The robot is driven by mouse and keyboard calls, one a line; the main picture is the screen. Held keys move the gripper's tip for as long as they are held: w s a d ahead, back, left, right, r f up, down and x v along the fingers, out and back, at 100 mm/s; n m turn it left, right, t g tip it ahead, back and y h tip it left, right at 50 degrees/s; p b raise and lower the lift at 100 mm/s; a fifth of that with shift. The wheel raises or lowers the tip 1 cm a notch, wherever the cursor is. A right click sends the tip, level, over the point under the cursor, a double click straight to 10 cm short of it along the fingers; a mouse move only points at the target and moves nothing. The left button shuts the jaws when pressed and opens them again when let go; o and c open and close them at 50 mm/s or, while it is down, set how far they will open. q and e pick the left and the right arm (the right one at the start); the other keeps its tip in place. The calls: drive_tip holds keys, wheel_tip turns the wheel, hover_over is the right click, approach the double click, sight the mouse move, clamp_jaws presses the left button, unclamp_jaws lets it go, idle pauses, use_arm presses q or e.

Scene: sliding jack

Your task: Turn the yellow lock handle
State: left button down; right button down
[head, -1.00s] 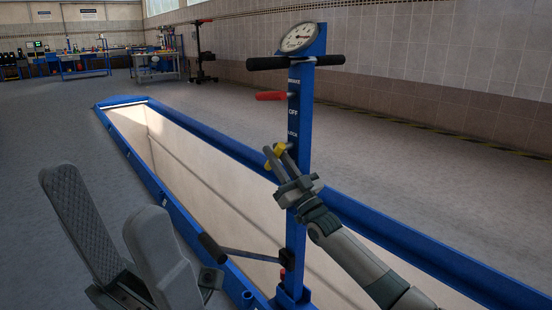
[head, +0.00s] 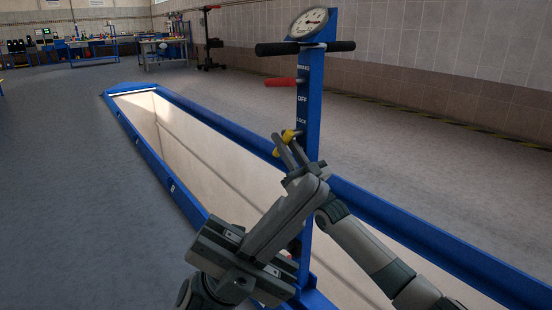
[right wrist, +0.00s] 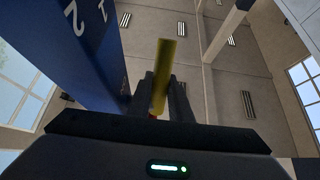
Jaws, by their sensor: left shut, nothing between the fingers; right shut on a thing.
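The yellow lock handle (head: 289,135) sits on the blue post (head: 315,110) by the LOCK label. My right gripper (head: 286,147), its arm coming from the lower right, is shut on this handle. In the right wrist view the yellow handle (right wrist: 164,75) stands between the two dark fingers. My left gripper (head: 317,187) is shut and empty; its wide grey fingers point up and right. They overlap the right gripper and the post in the head view; I cannot tell whether they touch. The lower part of the post is partly hidden behind my left gripper.
A red lever (head: 281,82), a black crossbar (head: 274,49) and a round gauge (head: 308,23) are higher on the post. A long pit with a blue rim (head: 190,106) runs beside it. Workbenches (head: 160,52) stand far back left. The grey floor at left is clear.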

use_arm(q)
drive_tip(key=w+d+f+n+t+y, duration=0.25)
drive_tip(key=w+f+t, duration=0.35)
drive_tip(key=w, duration=0.4)
drive_tip(key=w+d+f+n+t+y, duration=0.1)
drive_tip(key=w+f+t+y, duration=0.3)
drive_tip(key=w+f+t, duration=0.4)
drive_tip(key=w+a+f+n+t+y, duration=0.1)
drive_tip(key=w+a+f+t+y, duration=0.1)
drive_tip(key=w+a, duration=0.4)
drive_tip(key=w+a+f+t+y, duration=0.3)
drive_tip(key=w+a+y, duration=0.2)
drive_tip(key=w, duration=0.8)
drive_tip(key=shift+a+f+n+t, duration=0.2)
drive_tip(key=shift+a+n+t, duration=0.1)
drive_tip(key=shift+a+n, duration=0.1)
drive_tip(key=shift+w, duration=0.15)
drive_tip(key=w+d+r, duration=0.2)
drive_tip(key=w+d, duration=0.5)
drive_tip(key=w, duration=0.2)
drive_tip(key=shift+r, duration=0.15)
use_arm(e)
drive_tip(key=shift+f, duration=0.1)
